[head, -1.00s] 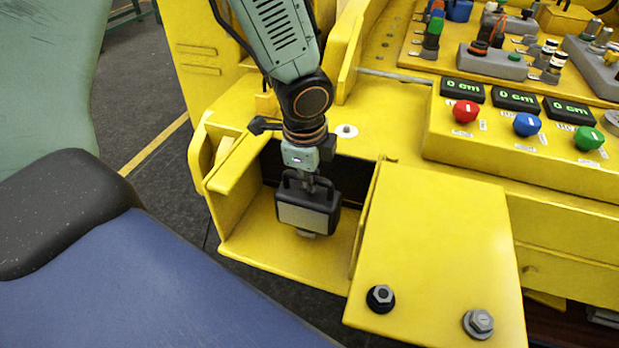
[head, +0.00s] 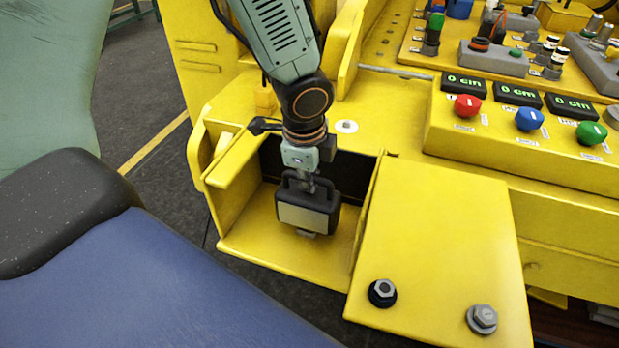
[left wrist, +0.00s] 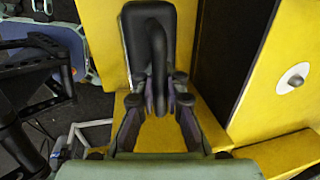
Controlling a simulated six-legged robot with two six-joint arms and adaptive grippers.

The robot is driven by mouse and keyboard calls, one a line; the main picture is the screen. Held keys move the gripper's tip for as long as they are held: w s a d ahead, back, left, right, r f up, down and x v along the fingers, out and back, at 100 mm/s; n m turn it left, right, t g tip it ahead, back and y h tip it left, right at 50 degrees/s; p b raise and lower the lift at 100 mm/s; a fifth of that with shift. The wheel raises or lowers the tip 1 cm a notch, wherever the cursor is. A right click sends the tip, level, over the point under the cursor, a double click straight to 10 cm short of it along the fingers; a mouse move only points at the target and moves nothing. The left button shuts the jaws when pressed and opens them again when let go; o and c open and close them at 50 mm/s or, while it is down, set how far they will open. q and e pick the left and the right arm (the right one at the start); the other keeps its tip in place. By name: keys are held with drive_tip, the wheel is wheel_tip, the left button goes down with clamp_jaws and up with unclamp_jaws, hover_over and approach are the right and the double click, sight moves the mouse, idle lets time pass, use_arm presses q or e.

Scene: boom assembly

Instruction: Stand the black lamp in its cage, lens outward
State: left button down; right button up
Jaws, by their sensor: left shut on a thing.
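The black lamp (head: 305,213) is inside the yellow cage (head: 248,233) in the head view. It looks upright, with its pale lens facing the open front of the cage. My left gripper (head: 311,180) comes down from above and is shut on the lamp's handle. In the left wrist view the lamp (left wrist: 146,18) is seen from above, and its handle lies between the fingers of my left gripper (left wrist: 158,98). Whether the lamp's foot touches the cage floor is hard to tell. My right gripper is not in view.
A yellow plate (head: 437,240) with two bolts stands right of the cage. A control box with red (head: 467,105), blue (head: 530,119) and green (head: 591,132) knobs is at the right. A blue surface (head: 160,275) fills the lower left.

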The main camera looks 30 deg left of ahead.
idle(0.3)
use_arm(q)
drive_tip(key=c, duration=1.3)
unclamp_jaws()
drive_tip(key=shift+f, duration=0.1)
drive_tip(key=shift+s, duration=0.1)
drive_tip(key=r, duration=0.4)
drive_tip(key=s+r, duration=0.1)
drive_tip(key=r, duration=0.3)
drive_tip(key=s+r, duration=0.1)
drive_tip(key=r, duration=0.3)
drive_tip(key=shift+d, duration=0.4)
drive_tip(key=shift+f, duration=0.1)
